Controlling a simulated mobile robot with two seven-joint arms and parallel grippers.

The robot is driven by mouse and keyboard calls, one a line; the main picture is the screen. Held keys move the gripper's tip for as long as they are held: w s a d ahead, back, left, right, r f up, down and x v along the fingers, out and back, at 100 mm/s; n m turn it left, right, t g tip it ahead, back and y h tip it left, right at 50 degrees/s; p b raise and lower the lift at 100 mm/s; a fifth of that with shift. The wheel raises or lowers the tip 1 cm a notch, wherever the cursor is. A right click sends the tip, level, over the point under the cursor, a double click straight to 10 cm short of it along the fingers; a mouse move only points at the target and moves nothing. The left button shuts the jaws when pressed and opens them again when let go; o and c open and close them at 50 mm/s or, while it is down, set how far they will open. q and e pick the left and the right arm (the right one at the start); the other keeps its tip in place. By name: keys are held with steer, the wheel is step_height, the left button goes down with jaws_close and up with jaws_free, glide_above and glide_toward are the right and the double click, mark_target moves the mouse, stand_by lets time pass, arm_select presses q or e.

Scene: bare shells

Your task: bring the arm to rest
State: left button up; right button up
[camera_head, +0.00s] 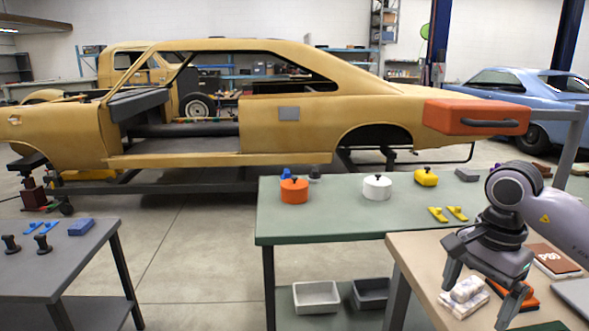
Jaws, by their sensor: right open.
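My right gripper (477,303) is open, its two fingers pointing down over the light wooden table (420,256) at the lower right. My right arm comes in from the right edge. A pale, patterned item (463,297) lies on the table by the fingers. It overlaps the gap between them in the picture, and I cannot tell whether they touch it. My left gripper is not in view.
Behind the wooden table, a green table (330,222) bears an orange pot (294,190), a white pot (376,187) and a yellow pot (425,176). A grey table (62,266) stands at left. Brown (553,257) and orange (515,294) items lie beside the gripper.

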steer(key=s+a+f+m+g+y, duration=0.1)
steer(key=a+f+y, duration=0.2)
steer(key=a, duration=0.3)
steer(key=s+a+f+g+y, duration=0.1)
steer(key=s+a+f+y, duration=0.15)
steer(key=a, duration=0.35)
steer(key=s+a+r+m+t+y, duration=0.2)
steer(key=a+m+y, duration=0.5)
steer(key=s+a+r+m+t+y, duration=0.2)
steer(key=a+m+y, duration=0.4)
steer(key=m+y, duration=0.1)
steer(key=w+d+f+m+t+h, duration=0.1)
steer(key=d+f+m+t+h, duration=0.3)
steer(key=m, duration=0.5)
steer(key=w+d+f+m+t+h+p, duration=0.1)
steer(key=d+f+m+t+h, duration=0.1)
steer(key=m+t, duration=0.55)
steer(key=w+d+f+m+t+h, duration=0.1)
steer(key=d+f+m+t+h, duration=0.25)
steer(key=m, duration=0.65)
steer(key=s+d+f+m+g+h, duration=0.3)
steer(key=s+f+m, duration=0.3)
steer(key=f+m, duration=0.2)
steer(key=s+d+f+m+g+h, duration=0.3)
steer(key=s+f+m, duration=0.4)
steer(key=f, duration=0.3)
steer(key=shift+s+d+f+m+g+h, duration=0.15)
steer(key=shift+s+d+m+g+h, duration=0.25)
steer(key=shift+h, duration=0.6)
